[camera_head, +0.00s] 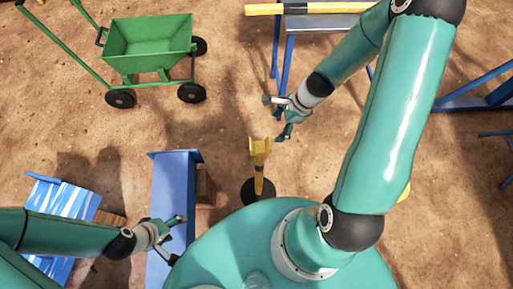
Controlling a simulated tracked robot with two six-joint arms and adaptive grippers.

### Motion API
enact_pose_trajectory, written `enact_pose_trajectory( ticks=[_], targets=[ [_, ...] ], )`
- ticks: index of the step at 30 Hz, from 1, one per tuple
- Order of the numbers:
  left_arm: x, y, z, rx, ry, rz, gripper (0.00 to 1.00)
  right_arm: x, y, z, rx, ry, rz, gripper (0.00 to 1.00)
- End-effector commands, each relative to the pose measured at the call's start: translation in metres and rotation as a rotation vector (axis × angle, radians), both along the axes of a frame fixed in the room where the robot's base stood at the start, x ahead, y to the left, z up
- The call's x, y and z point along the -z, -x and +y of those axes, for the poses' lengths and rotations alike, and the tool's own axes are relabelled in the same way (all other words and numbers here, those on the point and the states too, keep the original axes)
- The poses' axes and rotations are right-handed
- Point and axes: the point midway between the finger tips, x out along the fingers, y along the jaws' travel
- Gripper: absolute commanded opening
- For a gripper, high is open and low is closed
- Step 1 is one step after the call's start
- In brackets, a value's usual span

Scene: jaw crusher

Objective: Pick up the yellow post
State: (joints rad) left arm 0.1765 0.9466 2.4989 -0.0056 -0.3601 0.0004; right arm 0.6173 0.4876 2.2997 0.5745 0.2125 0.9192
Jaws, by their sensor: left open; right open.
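The yellow post (259,168) stands upright on a round black base (252,192) on the sandy ground, just beyond my teal body. Its top is a forked yellow bracket, and part of its base is hidden by my body. My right gripper (275,118) is open and empty, a little beyond and to the right of the post's top, apart from it in the picture. My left gripper (179,238) is open and empty over the blue bench at the lower left, to the left of the post.
A green cart (148,45) stands at the upper left. A blue bench (173,185) and a blue-and-white striped object (62,205) are at the lower left. A metal table (318,22) with a yellow-and-black bar (290,8) is at the top. Blue frames (480,88) stand at the right.

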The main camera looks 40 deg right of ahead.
Motion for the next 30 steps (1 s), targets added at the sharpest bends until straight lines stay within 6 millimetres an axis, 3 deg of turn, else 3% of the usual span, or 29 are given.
enact_pose_trajectory(
  ticks=[10, 12, 21, 30],
  targets=[
    [-0.005, 0.0, 0.0, 0.0, 0.0, 0.0, 0.66, 0.025, -0.003, 0.009, -0.002, 0.001, 0.007, 0.81],
    [0.015, 0.0, 0.0, 0.0, 0.0, -0.001, 0.66, 0.046, -0.005, 0.013, -0.005, 0.002, 0.006, 0.81],
    [0.06, 0.0, 0.0, 0.0, 0.0, 0.0, 0.66, 0.092, -0.016, 0.03, -0.007, 0.005, 0.005, 0.81],
    [0.075, 0.0, 0.0, 0.0, 0.0, 0.0, 0.66, 0.107, -0.02, 0.037, -0.007, 0.005, 0.006, 0.81]
  ],
)
